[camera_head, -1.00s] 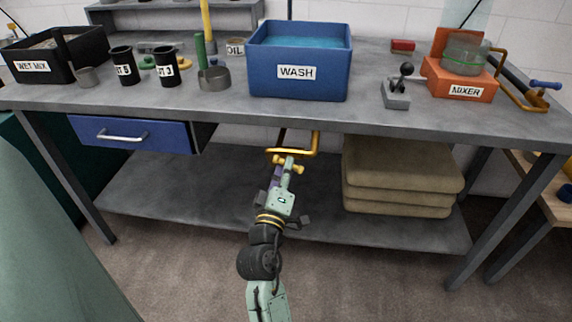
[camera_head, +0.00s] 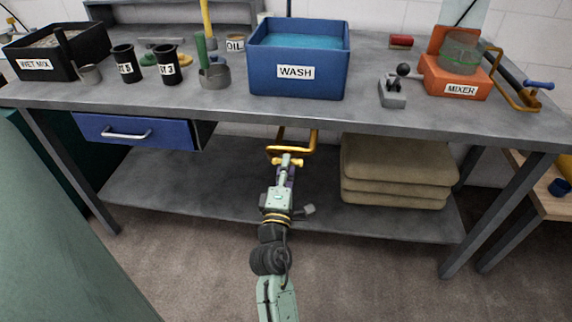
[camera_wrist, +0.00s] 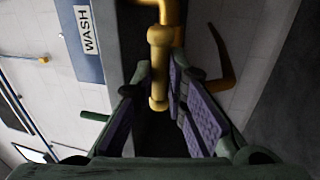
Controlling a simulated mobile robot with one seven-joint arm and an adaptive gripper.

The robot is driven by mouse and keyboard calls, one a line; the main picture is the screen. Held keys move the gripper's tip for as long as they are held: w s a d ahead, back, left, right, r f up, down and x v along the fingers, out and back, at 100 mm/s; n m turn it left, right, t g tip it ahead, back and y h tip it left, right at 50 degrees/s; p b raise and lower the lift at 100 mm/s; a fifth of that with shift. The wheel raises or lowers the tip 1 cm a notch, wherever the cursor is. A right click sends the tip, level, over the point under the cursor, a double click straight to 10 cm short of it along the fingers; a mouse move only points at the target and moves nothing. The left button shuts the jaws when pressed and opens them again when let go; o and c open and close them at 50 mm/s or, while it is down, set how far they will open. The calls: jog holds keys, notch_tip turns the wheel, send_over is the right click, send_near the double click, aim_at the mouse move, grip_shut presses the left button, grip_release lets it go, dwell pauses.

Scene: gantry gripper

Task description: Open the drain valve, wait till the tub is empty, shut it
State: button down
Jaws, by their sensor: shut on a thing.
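The blue tub labelled WASH (camera_head: 296,84) stands on the bench, with blue water in it. Below it, under the bench top, a yellow pipe (camera_head: 305,147) carries the drain valve's yellow T-shaped handle (camera_head: 287,161). My gripper (camera_head: 287,172) is at this handle from below and in front. In the wrist view the handle bar (camera_wrist: 159,68) lies between the two purple-padded fingers of my gripper (camera_wrist: 158,98), which are shut on it. The tub's label side shows at the upper left there. The inside of the valve is hidden.
The bench top (camera_head: 210,100) overhangs the handle. Folded tan sacks (camera_head: 395,175) lie on the lower shelf to the right; a blue drawer (camera_head: 135,132) is to the left. The orange mixer (camera_head: 455,78) stands at the right. The floor in front is clear.

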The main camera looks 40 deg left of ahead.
jog(key=c, duration=1.6)
grip_release()
